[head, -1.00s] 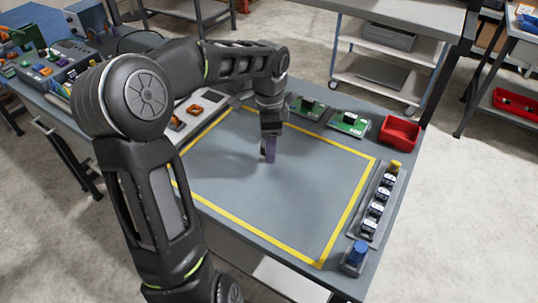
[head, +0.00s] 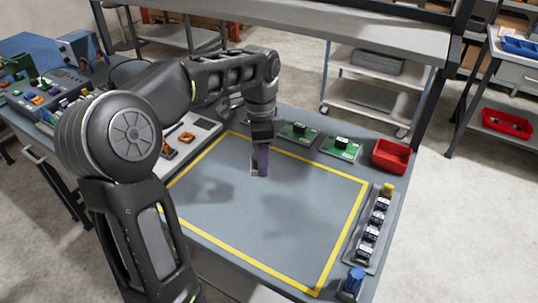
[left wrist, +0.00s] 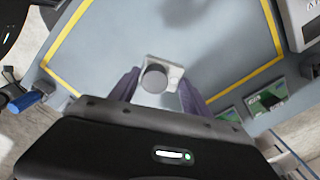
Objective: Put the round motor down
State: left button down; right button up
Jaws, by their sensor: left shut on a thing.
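My left gripper (head: 260,172) hangs with its purple fingers pointing down over the back part of the grey mat area inside the yellow outline (head: 345,236). In the left wrist view its two purple fingers (left wrist: 158,88) stand either side of the round motor (left wrist: 154,79), a grey disc with a pale squarish body. The gripper is shut on the motor. In the head view the motor is mostly hidden by the fingers. I cannot tell whether its underside touches the table. My right gripper is not in view.
Green circuit boards (head: 341,148) and a red bin (head: 391,156) line the back edge. A rack of black modules (head: 370,232) and a blue-topped part (head: 353,279) line the right edge. Orange parts (head: 186,137) lie at the left. The outlined area is otherwise clear.

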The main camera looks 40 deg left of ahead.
pick_arm(q)
jog(key=w+d+f+n, duration=0.1)
jog(key=w+d+n, duration=0.1)
jog(key=d, duration=0.3)
jog(key=w+d+f+n, duration=0.1)
jog(key=w+d+n, duration=0.1)
jog(key=d, duration=0.4)
jog(key=w+d+f+n, duration=0.2)
jog(key=w+d+n, duration=0.1)
jog(key=d, duration=0.3)
jog(key=shift+d+n, duration=0.2)
jog(key=shift+n, duration=0.6)
jog(key=shift+w+d+f+n, duration=0.15)
jog(key=shift+d+n, duration=0.15)
jog(key=shift+d, duration=0.2)
